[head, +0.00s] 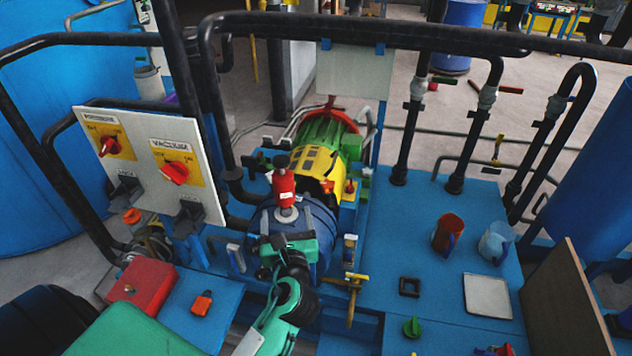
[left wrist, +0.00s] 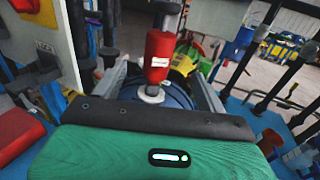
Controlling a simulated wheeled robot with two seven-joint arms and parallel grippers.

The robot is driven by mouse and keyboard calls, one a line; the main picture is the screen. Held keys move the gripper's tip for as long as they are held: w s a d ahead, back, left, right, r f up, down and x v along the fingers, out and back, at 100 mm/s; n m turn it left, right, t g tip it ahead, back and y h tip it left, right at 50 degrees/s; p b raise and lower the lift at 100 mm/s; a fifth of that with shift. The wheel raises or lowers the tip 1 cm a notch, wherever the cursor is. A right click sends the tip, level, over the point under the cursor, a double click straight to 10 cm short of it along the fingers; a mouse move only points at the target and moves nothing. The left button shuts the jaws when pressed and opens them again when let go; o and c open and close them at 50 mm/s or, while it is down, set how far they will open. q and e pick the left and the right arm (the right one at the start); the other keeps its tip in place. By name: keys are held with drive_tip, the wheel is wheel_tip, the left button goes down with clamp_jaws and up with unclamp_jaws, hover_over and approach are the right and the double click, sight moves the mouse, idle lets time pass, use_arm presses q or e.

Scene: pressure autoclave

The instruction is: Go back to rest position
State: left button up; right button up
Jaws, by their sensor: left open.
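My left gripper (head: 286,232) is open, at the end of my arm reaching up from the bottom middle of the head view. In the left wrist view its two grey fingers (left wrist: 160,85) stand apart, with a red cylindrical fitting (left wrist: 158,55) showing between them. I cannot tell whether the fingers touch it. In the head view this red fitting (head: 284,187) stands upright on the round blue vessel (head: 318,222), just beyond the gripper. My right gripper is not in view.
A panel (head: 150,162) with red knobs stands left of the vessel. A red box (head: 142,286) lies below it. Dark pipes and railings cross the back. On the right blue bench stand a red mug (head: 447,234) and a pale blue mug (head: 495,243).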

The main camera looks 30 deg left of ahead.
use_arm(q)
drive_tip(key=s+f+n+g+h, duration=0.45)
drive_tip(key=s+f+n, duration=0.45)
drive_tip(key=n, duration=0.5)
drive_tip(key=s+d+f+n+g+h, duration=0.3)
drive_tip(key=s+f+n, duration=0.1)
drive_tip(key=s+n, duration=0.25)
drive_tip(key=s+d+f+n+g+h, duration=0.3)
drive_tip(key=s+d+n+g, duration=0.1)
drive_tip(key=s+n, duration=0.25)
wheel_tip(320, 180, down, 30)
drive_tip(key=g, duration=0.1)
drive_tip(key=s+a+f, duration=0.2)
drive_tip(key=s+f, duration=0.7)
drive_tip(key=f, duration=0.1)
drive_tip(key=s+a+f+g, duration=0.1)
drive_tip(key=s+a+f, duration=0.1)
drive_tip(key=s+f, duration=0.8)
drive_tip(key=shift+f, duration=0.15)
